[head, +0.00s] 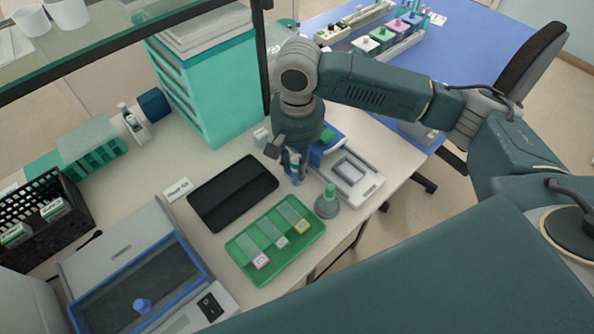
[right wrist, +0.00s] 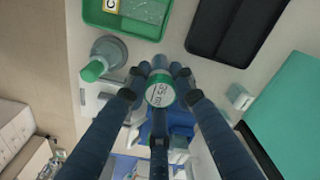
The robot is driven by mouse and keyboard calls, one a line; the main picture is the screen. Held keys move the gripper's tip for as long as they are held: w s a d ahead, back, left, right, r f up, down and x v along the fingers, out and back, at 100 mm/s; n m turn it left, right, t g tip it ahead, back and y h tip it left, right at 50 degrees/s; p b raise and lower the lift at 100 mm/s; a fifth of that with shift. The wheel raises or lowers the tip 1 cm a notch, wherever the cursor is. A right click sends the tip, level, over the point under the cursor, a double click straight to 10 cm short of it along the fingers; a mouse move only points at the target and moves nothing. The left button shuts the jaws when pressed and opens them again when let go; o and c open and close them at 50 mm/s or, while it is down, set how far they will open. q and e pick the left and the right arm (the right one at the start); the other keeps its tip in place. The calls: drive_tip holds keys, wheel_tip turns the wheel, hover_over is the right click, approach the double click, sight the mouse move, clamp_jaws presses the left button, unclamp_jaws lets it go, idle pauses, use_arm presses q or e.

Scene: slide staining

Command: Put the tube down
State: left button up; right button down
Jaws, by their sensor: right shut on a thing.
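My right gripper (head: 292,160) points down over the bench, between the black tray and the white device with a blue part. It is shut on the tube (right wrist: 160,93), whose round, pale, lettered top with a green rim faces the camera in the right wrist view. The gripper's fingers (right wrist: 160,85) close around it from several sides. In the head view the fingers hide most of the tube, and I cannot tell whether its lower end touches anything. My left gripper is not in view.
A green tray with several slides (head: 240,250) and a black tray (head: 233,190) lie close by. A green-capped flask (head: 327,207) stands right of the gripper, beside the white device (head: 352,178). A teal cabinet (head: 215,90) stands behind. A blue-lidded machine (head: 135,280) is at front left.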

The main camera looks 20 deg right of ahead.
wheel_tip(320, 180, down, 3)
drive_tip(key=shift+s+r, duration=0.1)
drive_tip(key=shift+r, duration=0.05)
drive_tip(key=shift+f, duration=0.5)
drive_tip(key=c, duration=1.5)
unclamp_jaws()
drive_tip(key=shift+f, duration=0.1)
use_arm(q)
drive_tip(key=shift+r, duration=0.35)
use_arm(e)
drive_tip(key=shift+o, duration=0.2)
